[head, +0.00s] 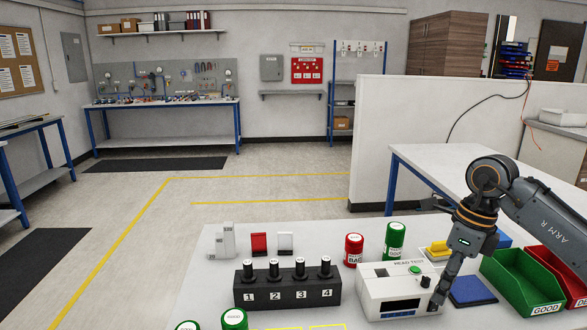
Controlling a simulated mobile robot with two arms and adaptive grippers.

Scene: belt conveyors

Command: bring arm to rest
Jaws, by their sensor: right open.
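My right arm comes in from the right, and its gripper (437,301) points down at the right front of the white tester box (376,284). The gripper is small and seen from the side; it is open, and I see nothing held in it. Whether its fingertips touch the box I cannot tell. My left arm and gripper are out of view.
A black numbered holder (262,292) stands left of the tester. Red (354,250) and green (394,240) canisters stand behind. A blue pad (472,291), a green bin (522,283) and a red bin (560,270) lie right.

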